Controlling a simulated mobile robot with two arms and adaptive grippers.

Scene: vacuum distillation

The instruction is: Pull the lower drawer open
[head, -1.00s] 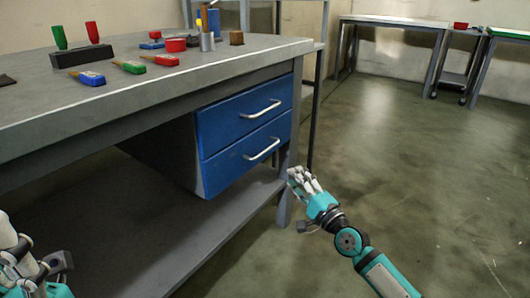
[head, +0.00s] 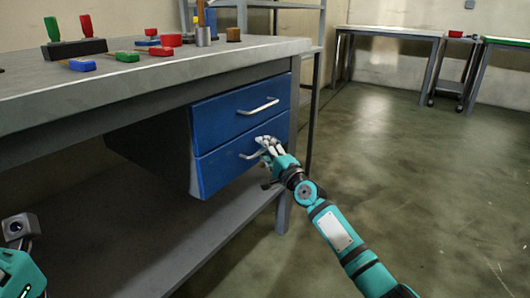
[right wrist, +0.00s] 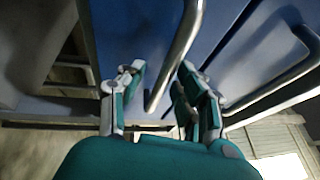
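The blue lower drawer (head: 215,171) sits under the bench top, its front flush with the upper drawer, so it is shut. Its metal handle (head: 247,156) is partly hidden by my right gripper (head: 265,146). In the right wrist view the lower handle (right wrist: 178,60) runs between the spread fingers of my right gripper (right wrist: 160,92), which look open, with gaps at both sides. I cannot tell whether a finger touches it. Only part of my left gripper or wrist (head: 20,272) shows at the lower left edge; its fingers cannot be made out.
The upper drawer (head: 225,112) is shut, with its own handle (head: 258,106) above. The grey workbench (head: 150,82) carries colored tools and a dark block. A lower shelf (head: 215,235) lies under the drawers. Open floor (head: 400,170) lies to the right.

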